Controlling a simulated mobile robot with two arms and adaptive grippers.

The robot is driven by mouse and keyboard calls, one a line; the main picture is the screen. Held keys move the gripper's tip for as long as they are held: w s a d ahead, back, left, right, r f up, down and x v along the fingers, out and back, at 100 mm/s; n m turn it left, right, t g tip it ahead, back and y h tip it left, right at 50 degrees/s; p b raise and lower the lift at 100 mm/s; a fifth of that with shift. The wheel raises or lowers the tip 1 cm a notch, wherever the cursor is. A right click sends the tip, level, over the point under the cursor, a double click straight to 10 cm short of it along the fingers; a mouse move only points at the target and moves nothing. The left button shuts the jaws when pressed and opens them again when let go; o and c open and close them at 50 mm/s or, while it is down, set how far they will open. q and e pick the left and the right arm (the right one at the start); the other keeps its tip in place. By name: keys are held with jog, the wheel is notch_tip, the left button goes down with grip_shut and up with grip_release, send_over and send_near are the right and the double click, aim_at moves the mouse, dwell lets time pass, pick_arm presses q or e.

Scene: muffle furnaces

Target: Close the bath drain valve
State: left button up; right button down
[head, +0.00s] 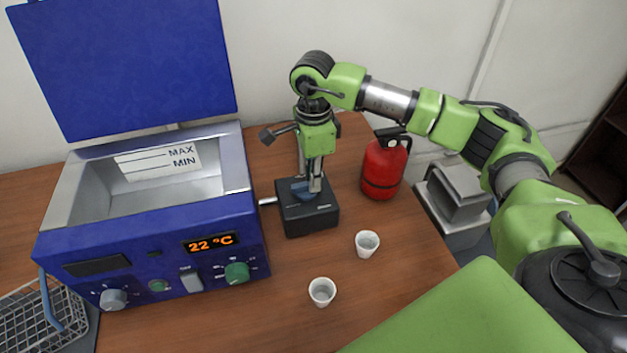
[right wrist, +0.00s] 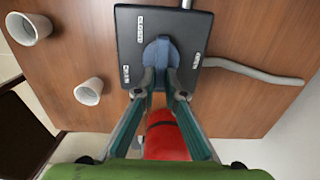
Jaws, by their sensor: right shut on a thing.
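The blue water bath (head: 150,215) stands on the table at the left with its lid up and its display reading 22 °C. The drain valve is a black box (head: 308,222) joined to the bath's right side by a short metal pipe (head: 268,201). A blue knob (head: 299,190) sits on top of the box; it also shows in the right wrist view (right wrist: 161,58). My right gripper (head: 314,185) points down over the box, its fingers shut on the blue knob. My left gripper is out of view.
Two white cups (head: 322,291) (head: 367,243) stand in front of the valve box. A red extinguisher-like canister (head: 384,168) stands close to its right. A wire basket (head: 40,318) is at the lower left. A grey hose (right wrist: 255,73) leaves the box in the wrist view.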

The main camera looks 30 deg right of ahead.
jog(key=shift+r, duration=0.1)
dwell(0.3)
jog(key=c, duration=2.1)
grip_release()
notch_tip(320, 180, up, 12)
